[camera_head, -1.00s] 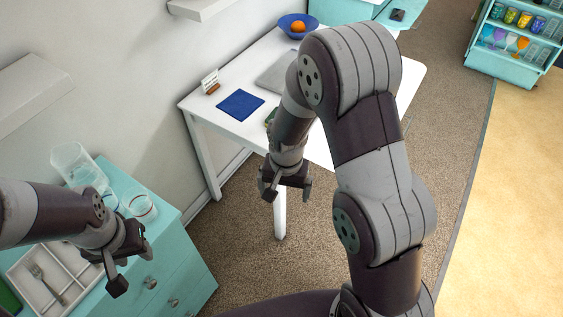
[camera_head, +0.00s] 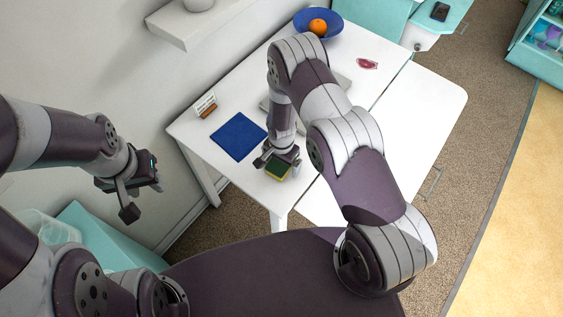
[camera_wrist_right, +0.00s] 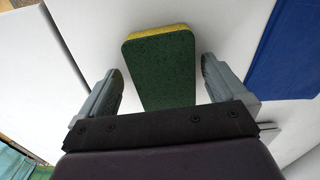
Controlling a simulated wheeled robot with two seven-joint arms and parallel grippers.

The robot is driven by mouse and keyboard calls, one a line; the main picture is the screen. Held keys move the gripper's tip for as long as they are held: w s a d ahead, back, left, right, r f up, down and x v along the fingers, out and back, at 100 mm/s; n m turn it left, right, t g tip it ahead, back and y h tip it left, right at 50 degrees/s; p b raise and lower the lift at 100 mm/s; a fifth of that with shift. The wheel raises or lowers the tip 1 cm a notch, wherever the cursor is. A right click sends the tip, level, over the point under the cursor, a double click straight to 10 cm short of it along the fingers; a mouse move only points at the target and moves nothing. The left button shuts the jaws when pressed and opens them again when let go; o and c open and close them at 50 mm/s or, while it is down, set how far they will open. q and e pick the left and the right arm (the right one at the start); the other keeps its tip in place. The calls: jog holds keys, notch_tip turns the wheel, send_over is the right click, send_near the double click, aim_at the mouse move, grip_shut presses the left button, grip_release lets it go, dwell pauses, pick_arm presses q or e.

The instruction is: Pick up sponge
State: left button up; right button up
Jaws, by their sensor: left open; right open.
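The sponge (camera_head: 278,171), green on one face and yellow on the other, lies on the white table near its front edge. In the right wrist view the sponge (camera_wrist_right: 162,68) shows its green face, with yellow along the far edge. My right gripper (camera_head: 279,160) is at the sponge in the head view. In the right wrist view the right gripper (camera_wrist_right: 162,85) is open, with one finger on each side of the sponge and a gap at both sides. My left gripper (camera_head: 142,196) is open and empty, left of the table and away from the sponge.
A blue cloth (camera_head: 238,136) lies left of the sponge on the white table (camera_head: 425,110). A small card stand (camera_head: 206,105), a grey flat object (camera_head: 268,106) partly behind my arm, a pink item (camera_head: 367,64) and a blue bowl (camera_head: 335,29) with an orange (camera_head: 318,27) are on it.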

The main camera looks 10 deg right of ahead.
jog(key=shift+w+f, duration=0.15)
jog(key=shift+w, duration=0.1)
jog(key=shift+c, duration=0.9)
jog(key=shift+w, duration=0.15)
jog(key=c, duration=0.8)
jog(key=shift+c, duration=0.2)
pick_arm(q)
jog(key=shift+w+f, duration=0.1)
jog(key=shift+w, duration=0.2)
jog(key=shift+w, duration=0.1)
